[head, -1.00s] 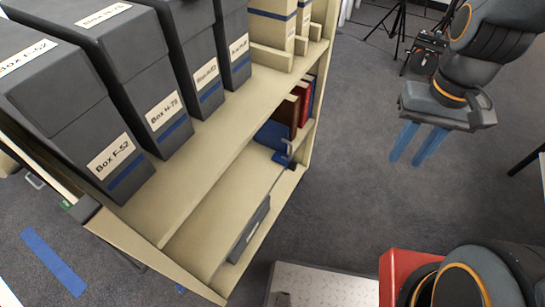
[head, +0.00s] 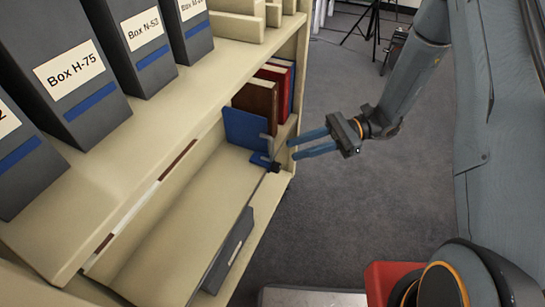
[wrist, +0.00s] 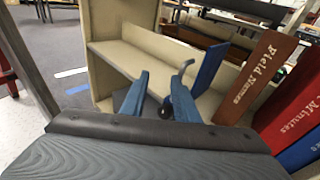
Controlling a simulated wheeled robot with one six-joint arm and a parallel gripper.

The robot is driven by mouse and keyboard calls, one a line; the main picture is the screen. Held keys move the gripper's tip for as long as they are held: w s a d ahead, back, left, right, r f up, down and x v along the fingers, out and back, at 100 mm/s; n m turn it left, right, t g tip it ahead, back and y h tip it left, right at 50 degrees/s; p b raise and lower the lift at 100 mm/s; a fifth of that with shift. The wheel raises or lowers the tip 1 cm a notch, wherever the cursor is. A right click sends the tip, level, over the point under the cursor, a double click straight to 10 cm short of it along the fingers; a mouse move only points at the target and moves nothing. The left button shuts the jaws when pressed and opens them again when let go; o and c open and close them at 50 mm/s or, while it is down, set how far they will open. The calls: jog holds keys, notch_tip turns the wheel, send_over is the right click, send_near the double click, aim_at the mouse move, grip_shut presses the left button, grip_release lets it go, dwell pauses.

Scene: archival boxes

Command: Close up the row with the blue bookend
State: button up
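The blue bookend (head: 244,129) stands upright on the lower shelf, to the left of the row of books. A grey upright hook-like piece (head: 267,148) is at its front. In the wrist view the bookend (wrist: 210,63) shows as a blue plate, with a gap between it and the brown book (wrist: 256,76) titled "Field Names". The row also has a red book (head: 277,76) and a blue book (head: 289,70). My gripper (head: 291,148) is open and empty, its fingers pointing at the shelf, just short of the grey piece. It also shows in the wrist view (wrist: 159,74).
Grey labelled boxes (head: 82,82) stand on the upper shelf, above and left. The shelf's upright side panel (head: 299,62) is just right of the books. Open floor (head: 345,215) lies to the right.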

aim_at(272, 160)
jog(key=w+f+m+t+y+b, duration=0.1)
jog(key=w+f+m+y, duration=0.1)
jog(key=w+f, duration=0.1)
jog(key=shift+w+x, duration=0.1)
jog(key=shift+x, duration=1.9)
jog(key=shift+w+x, duration=0.15)
jog(key=shift+x, duration=1.9)
jog(key=shift+f, duration=0.1)
grip_shut()
